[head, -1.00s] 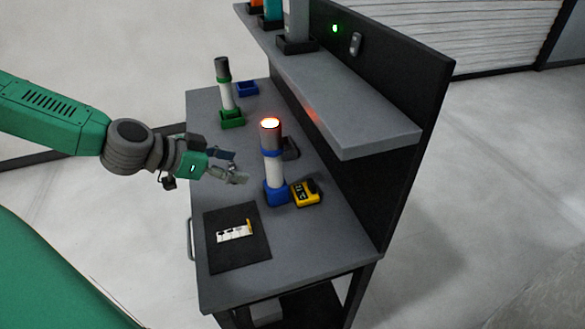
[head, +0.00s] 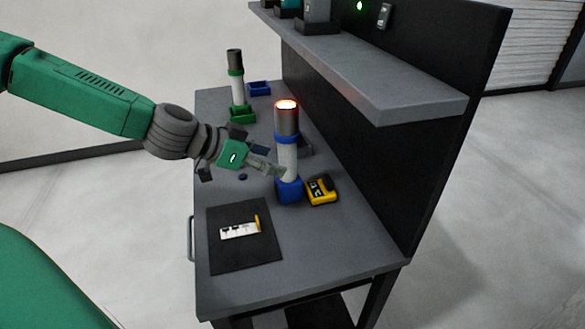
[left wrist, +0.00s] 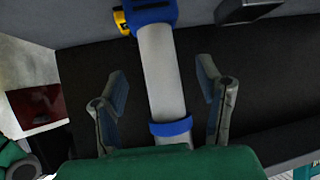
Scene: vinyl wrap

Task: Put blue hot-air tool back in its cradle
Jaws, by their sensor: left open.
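The blue hot-air tool (head: 287,157) stands upright on the bench, with a white body, a blue band, a blue square base and a glowing orange nozzle on top. It also shows in the left wrist view (left wrist: 163,75). An empty blue cradle (head: 259,89) sits at the back of the bench. My left gripper (head: 272,160) is open at the tool's white body. In the left wrist view its fingers stand on either side of the body, with visible gaps. My right gripper is not in view.
A green-banded tool (head: 237,88) stands in a green cradle (head: 242,114) near the blue cradle. A yellow-and-black device (head: 321,190) is close to the blue tool's base. A dark mat (head: 229,259) lies at the front. A grey shelf (head: 380,82) overhangs the right side.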

